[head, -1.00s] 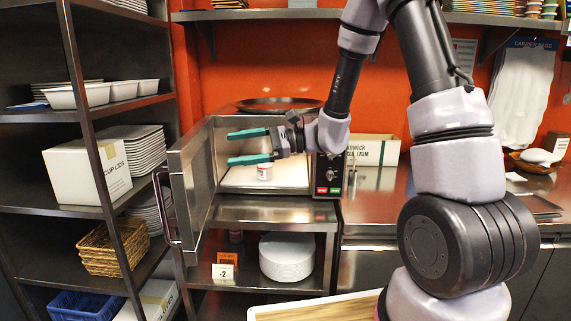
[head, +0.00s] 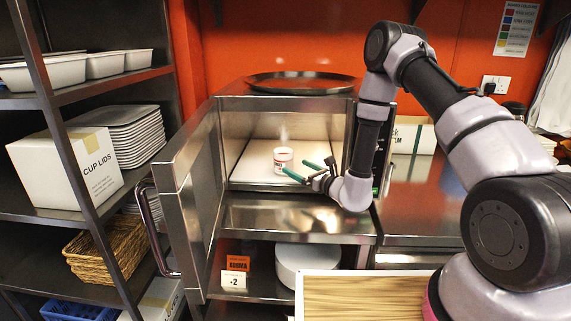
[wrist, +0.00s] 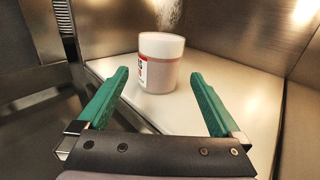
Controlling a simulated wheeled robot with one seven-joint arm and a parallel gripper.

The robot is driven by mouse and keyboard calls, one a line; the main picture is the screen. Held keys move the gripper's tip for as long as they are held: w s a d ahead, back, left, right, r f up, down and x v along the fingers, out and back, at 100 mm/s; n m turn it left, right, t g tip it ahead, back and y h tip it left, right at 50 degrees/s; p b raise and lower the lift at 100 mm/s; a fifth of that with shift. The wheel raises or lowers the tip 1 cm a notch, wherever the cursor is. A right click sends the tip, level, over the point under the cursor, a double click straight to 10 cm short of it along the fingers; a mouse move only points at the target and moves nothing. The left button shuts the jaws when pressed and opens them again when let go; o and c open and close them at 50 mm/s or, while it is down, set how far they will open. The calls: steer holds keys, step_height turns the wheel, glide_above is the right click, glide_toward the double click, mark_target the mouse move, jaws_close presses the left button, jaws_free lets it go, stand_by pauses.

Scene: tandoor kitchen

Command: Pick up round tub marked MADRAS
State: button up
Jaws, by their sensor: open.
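The round tub (head: 283,160) stands upright inside the open microwave on its pale floor, with steam above it. In the wrist view the tub (wrist: 160,62) is white-topped and pinkish, with a red and white label turned to the left, too partial to read. My gripper (head: 315,170) is at the microwave's mouth, to the right of and in front of the tub. In the wrist view my gripper (wrist: 160,92) has its two green fingers wide apart, with the tub beyond and between their tips, not visibly touched.
The microwave door (head: 194,205) stands open on the left. A dark round pan (head: 300,82) lies on top of the microwave. A KORMA sign (head: 238,263) and a white round stack (head: 306,262) are on the shelf below. A shelf rack with a CUP LIDS box (head: 80,168) stands left.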

mark_target(290, 162)
steer(key=x, duration=0.6)
steer(key=shift+w+a+r, duration=0.15)
steer(key=shift+w+a, duration=0.05)
steer(key=shift+c, duration=0.3)
steer(key=shift+r, duration=0.15)
jaws_close()
